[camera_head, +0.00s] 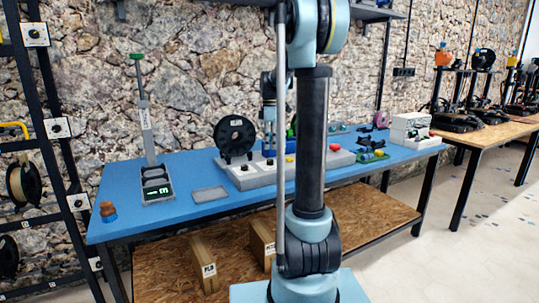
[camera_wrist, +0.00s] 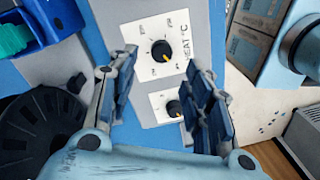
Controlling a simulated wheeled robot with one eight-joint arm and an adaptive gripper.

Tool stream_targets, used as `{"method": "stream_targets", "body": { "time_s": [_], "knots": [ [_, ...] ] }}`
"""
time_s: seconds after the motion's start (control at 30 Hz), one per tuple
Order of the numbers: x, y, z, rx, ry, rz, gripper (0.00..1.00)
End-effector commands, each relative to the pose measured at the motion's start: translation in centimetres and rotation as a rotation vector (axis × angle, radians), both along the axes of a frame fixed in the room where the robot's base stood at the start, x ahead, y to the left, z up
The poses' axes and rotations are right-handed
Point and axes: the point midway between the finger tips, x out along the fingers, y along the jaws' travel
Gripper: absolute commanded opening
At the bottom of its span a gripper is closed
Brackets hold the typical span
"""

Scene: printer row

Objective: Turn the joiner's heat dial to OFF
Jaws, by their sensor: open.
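The joiner (camera_head: 262,176) is a grey box on the blue table, with small black dials on its front. In the wrist view, a white panel labelled with heat in °C carries the black heat dial (camera_wrist: 161,50), whose yellow mark points to the lower right of the picture. The marks around it are too small to read surely. A second black dial (camera_wrist: 173,108) is on a white plate below. My gripper (camera_wrist: 165,65) is open, its fingers on either side of the view of the heat dial, with nothing between them. In the head view my arm hides part of the joiner.
A black spool (camera_head: 235,137) stands at the joiner's left end and shows in the wrist view (camera_wrist: 40,128).

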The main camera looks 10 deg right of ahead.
Motion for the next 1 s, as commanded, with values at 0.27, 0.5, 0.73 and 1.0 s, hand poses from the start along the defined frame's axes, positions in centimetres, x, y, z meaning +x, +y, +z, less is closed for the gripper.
{"method": "stream_targets", "body": {
  "time_s": [0.27, 0.5, 0.73, 1.0],
  "knots": [
    [0.3, -0.1, 3.8, 0.000, 0.000, 0.000, 0.46],
    [0.4, -0.1, 4.8, 0.000, 0.000, 0.000, 0.46],
    [0.4, -0.1, 4.8, 0.000, 0.000, 0.000, 0.46],
    [-2.7, 0.0, 4.7, -0.008, -0.017, -0.091, 0.46]
  ]
}}
